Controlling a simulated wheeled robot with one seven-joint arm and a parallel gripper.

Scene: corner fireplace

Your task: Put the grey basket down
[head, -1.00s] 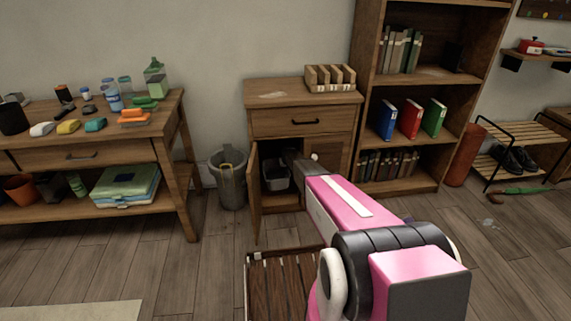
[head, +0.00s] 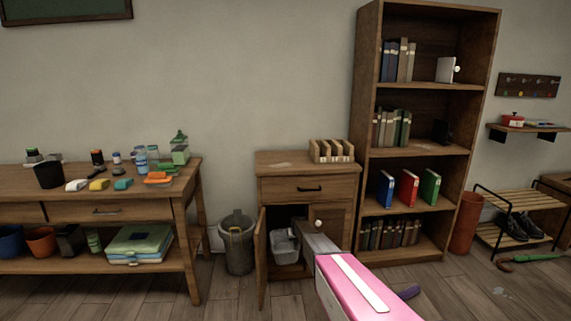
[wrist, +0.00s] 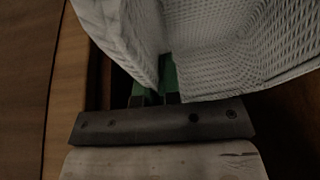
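The grey basket (head: 285,247) sits inside the open left compartment of the small wooden cabinet (head: 307,173). In the wrist view its pale woven wall (wrist: 245,50) fills the upper middle and right. My gripper (wrist: 157,88) has green fingertips, one on each side of the basket's near wall, and appears shut on it. In the head view my arm reaches to the compartment and its fingertips cannot be made out. Whether the basket's base touches the compartment floor cannot be told.
The cabinet's left door (head: 261,257) stands open. A grey bin (head: 238,250) stands left of it, beside a workbench (head: 95,211) with bottles and sponges. A tall bookcase (head: 454,160) is on the right. A wooden file rack (head: 331,151) stands on the cabinet.

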